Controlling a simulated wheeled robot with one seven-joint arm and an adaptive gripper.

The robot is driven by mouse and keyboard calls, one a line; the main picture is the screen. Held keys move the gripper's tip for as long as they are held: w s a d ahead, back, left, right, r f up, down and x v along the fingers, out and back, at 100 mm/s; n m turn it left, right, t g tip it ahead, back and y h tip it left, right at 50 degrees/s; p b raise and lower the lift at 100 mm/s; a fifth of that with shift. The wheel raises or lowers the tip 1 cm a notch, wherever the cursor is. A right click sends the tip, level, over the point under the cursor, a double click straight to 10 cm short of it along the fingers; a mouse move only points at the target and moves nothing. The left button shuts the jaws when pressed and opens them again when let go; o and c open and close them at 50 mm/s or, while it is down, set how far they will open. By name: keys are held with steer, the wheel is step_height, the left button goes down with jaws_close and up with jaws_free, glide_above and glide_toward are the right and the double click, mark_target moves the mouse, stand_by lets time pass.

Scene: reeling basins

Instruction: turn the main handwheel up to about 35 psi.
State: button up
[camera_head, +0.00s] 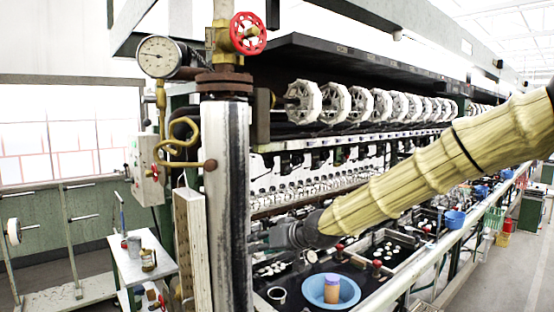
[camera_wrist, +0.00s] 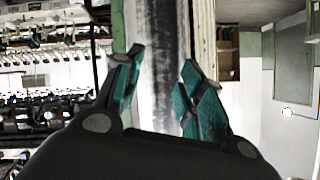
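The red handwheel (camera_head: 248,33) sits on a brass valve at the top of a thick grey upright pipe (camera_head: 228,200). A round white-faced gauge (camera_head: 159,57) is mounted to the left of the valve; its numbers are too small to read. My gripper (camera_head: 262,240) is low beside the pipe's right side, far below the handwheel. In the wrist view my gripper (camera_wrist: 163,58) has its two teal-padded fingers apart, with nothing held. The grey pipe (camera_wrist: 155,95) shows behind the gap between them. The handwheel is not in the wrist view.
A dark overhead shelf (camera_head: 350,65) and a row of white reels (camera_head: 335,103) run right of the pipe. A curled brass tube (camera_head: 178,148) hangs at its left. A blue basin (camera_head: 331,290) with a brown container stands below my arm. A small table (camera_head: 140,258) stands left.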

step_height(320, 180, up, 28)
steer(key=n+t+y+p, duration=0.1)
steer(key=n+t+p, duration=0.1)
steer(key=t, duration=0.1)
steer(key=n+t+y+p, duration=0.1)
steer(key=t+p, duration=0.1)
glide_toward(256, 31)
steer(key=x, duration=0.3)
steer(key=shift+p+x, duration=0.5)
steer(key=shift+x, duration=2.55)
